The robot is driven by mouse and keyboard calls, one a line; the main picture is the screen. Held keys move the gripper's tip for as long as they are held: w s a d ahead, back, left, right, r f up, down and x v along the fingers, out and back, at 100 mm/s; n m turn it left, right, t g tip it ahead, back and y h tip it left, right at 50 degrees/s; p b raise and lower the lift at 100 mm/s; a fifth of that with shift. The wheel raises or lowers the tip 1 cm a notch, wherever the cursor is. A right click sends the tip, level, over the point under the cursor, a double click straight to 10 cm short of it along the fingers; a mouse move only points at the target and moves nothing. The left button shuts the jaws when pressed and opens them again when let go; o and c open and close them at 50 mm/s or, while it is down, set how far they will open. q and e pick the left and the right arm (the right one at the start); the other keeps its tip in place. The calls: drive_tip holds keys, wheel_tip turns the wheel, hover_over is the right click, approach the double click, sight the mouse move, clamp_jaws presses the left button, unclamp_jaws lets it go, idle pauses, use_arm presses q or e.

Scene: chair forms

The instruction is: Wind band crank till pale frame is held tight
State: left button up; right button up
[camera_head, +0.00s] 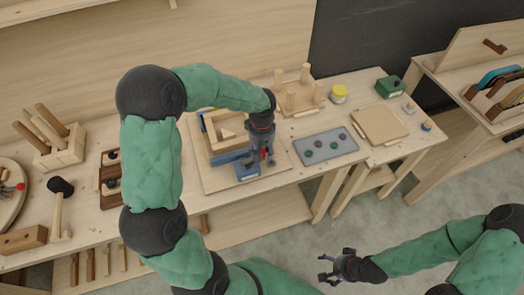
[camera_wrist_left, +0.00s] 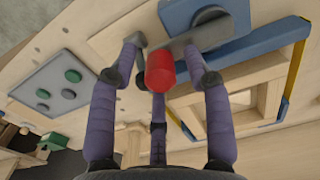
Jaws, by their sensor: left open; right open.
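The pale wooden frame (camera_head: 222,128) lies on a board on the bench, with a yellow band (camera_wrist_left: 298,58) along it and a blue bar (camera_wrist_left: 255,58) at one side. The blue crank block (camera_head: 247,170) sits in front of the frame; it also shows in the left wrist view (camera_wrist_left: 228,20). A grey crank arm (camera_wrist_left: 180,42) ends in a red knob (camera_wrist_left: 160,70). My left gripper (camera_head: 261,160) is open, its fingers spread around the red knob without visibly closing on it. My right gripper (camera_head: 333,267) is open and empty, over the floor in front of the bench.
A peg stand (camera_head: 301,95) is behind. A mallet (camera_head: 60,205) lies at the left.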

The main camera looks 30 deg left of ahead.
use_arm(q)
clamp_jaws()
drive_tip(key=shift+s, duration=0.1)
idle(0.3)
